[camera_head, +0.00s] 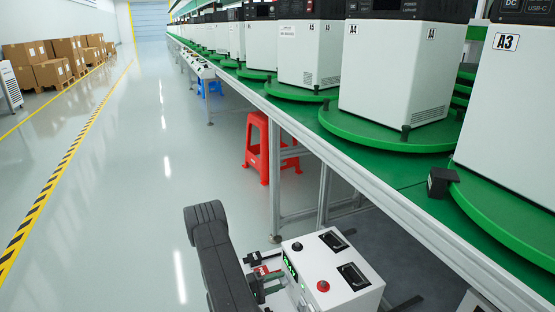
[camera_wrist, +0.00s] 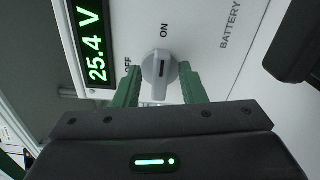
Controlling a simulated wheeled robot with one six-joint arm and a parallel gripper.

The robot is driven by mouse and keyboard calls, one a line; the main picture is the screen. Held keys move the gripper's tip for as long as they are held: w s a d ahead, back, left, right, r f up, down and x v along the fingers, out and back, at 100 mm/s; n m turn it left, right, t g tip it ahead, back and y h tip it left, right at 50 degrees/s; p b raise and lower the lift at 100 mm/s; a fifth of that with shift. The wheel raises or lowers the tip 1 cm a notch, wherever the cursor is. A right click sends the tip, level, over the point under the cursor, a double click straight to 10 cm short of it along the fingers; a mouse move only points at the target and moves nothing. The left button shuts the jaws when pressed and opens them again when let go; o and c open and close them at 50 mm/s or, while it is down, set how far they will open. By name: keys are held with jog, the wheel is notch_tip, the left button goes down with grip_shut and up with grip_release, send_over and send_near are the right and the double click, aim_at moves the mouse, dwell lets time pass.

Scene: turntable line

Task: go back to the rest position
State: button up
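In the wrist view a light grey rotary knob (camera_wrist: 160,68) sits on a white panel (camera_wrist: 222,75) marked ON, OFF and BATTERY. Its dark mark points at ON. My gripper (camera_wrist: 161,72) has one green finger on each side of the knob, very close to it. Whether the fingers press on it or stand slightly apart, I cannot tell. A green display (camera_wrist: 92,45) beside it reads 25.4 V. In the head view the white box (camera_head: 322,270) stands low in front, and my gripper (camera_head: 267,284) is at its left side, partly hidden by my dark arm.
The box top has a red button (camera_head: 323,286) and two dark recessed fittings. A long bench (camera_head: 400,205) with green turntables and white units runs along the right. A red stool (camera_head: 258,150) stands beneath it. The floor (camera_head: 150,190) at left is clear.

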jog(key=n, duration=0.5)
jog(key=shift+r+n, duration=0.1)
jog(key=shift+n, duration=0.2)
dwell(0.4)
